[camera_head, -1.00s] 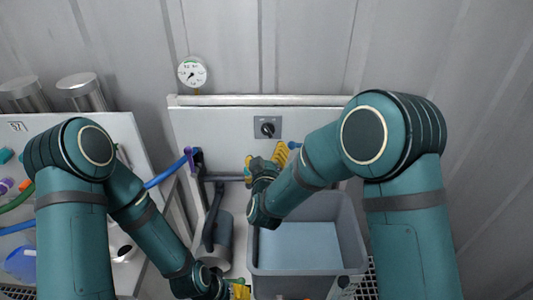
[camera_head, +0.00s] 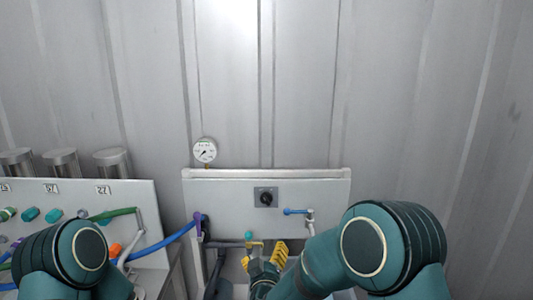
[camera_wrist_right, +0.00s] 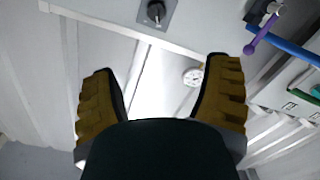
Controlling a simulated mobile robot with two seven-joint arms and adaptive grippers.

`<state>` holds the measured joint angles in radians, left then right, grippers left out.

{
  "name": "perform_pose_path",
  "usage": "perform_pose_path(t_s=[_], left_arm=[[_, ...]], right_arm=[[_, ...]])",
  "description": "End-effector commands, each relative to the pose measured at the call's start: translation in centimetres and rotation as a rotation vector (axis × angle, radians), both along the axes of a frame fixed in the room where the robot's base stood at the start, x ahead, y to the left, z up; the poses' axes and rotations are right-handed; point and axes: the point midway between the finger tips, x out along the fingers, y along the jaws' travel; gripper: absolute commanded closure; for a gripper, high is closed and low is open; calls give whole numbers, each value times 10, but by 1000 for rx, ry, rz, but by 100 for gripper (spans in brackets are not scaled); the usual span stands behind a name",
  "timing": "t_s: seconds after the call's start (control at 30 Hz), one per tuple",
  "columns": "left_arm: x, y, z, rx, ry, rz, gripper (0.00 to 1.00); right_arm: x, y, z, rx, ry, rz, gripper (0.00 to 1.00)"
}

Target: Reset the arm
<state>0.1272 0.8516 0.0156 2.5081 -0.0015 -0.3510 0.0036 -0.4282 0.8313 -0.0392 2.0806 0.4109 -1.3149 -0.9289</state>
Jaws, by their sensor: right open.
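My right arm (camera_head: 362,250) comes in at the lower right of the head view. Its yellow-fingered right gripper (camera_head: 266,257) is in front of the lower part of the white panel (camera_head: 225,195). In the right wrist view the two yellow fingers (camera_wrist_right: 160,85) stand wide apart with nothing between them. My left arm (camera_head: 75,255) shows only partly at the lower left of the head view, and its gripper is out of frame.
The panel bears a black rotary switch (camera_head: 265,197) and a blue-handled valve (camera_head: 296,211). A round gauge (camera_head: 205,150) is above it. A purple valve handle (camera_head: 198,224) and blue hose (camera_head: 168,240) are at its left. Metal cylinders (camera_head: 62,163) stand behind the left panel (camera_head: 140,200).

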Motion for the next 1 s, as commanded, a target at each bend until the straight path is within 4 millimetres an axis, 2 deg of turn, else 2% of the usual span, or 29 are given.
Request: perform_pose_path(t_s=[0.03, 0.17, 0.27, 0.37, 0.4, 0.5, 0.6, 0.73, 0.83, 1.0], left_arm=[[0, 0, 0, 0, -1, 0, 36], [1, 0, 0, 0, -2, 1, 36], [1, 0, 0, 0, -2, 1, 36], [0, 0, 0, 0, -1, 0, 36], [0, 0, 0, 0, -1, 0, 36], [0, 0, 0, 0, -1, 0, 36], [0, 0, 0, 0, -1, 0, 36], [0, 0, 0, 0, -1, 0, 36], [0, 0, 0, 0, -1, 0, 36], [0, 0, 0, 0, -1, 0, 36]], right_arm=[[-5, -16, -31, 38, 98, 9, 24], [-27, -37, -90, 163, 320, 40, 24], [-57, -55, -138, 277, 520, 40, 24], [-101, -72, -184, 406, 744, 13, 24], [-122, -78, -200, 460, 839, -6, 24], [-175, -91, -231, 586, 1061, -68, 24], [-223, -99, -249, 682, 1240, -137, 24], [-264, -104, -258, 757, 1390, -205, 24], [-279, -105, -260, 781, 1442, -230, 24], [-280, -105, -260, 784, 1446, -232, 24]])
